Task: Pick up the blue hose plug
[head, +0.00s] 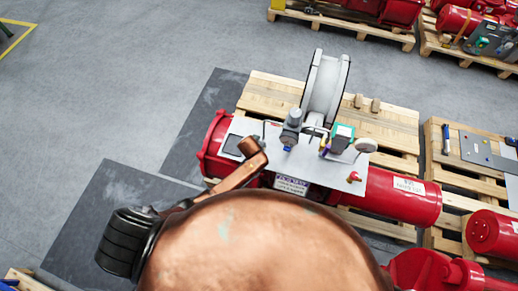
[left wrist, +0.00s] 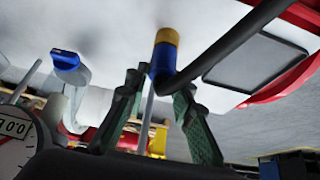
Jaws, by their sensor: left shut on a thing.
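The blue hose plug (left wrist: 161,62) has a yellow-brown band at its top and a dark hose running off to the upper right in the left wrist view. My left gripper (left wrist: 160,84) has its green-padded fingers on either side of the plug and is shut on it. The exact contact at the fingertips is hard to make out. In the head view, my own copper-coloured arm covers the lower middle, and I cannot make out the left gripper's fingers or the plug there. My right gripper is in neither view.
The red valve actuator (head: 405,196) lies on a wooden pallet (head: 390,126), with a grey panel and a white wheel (head: 325,86). A blue knob (left wrist: 66,60) and a dial gauge (left wrist: 14,140) are left of the gripper. Open floor lies at upper left.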

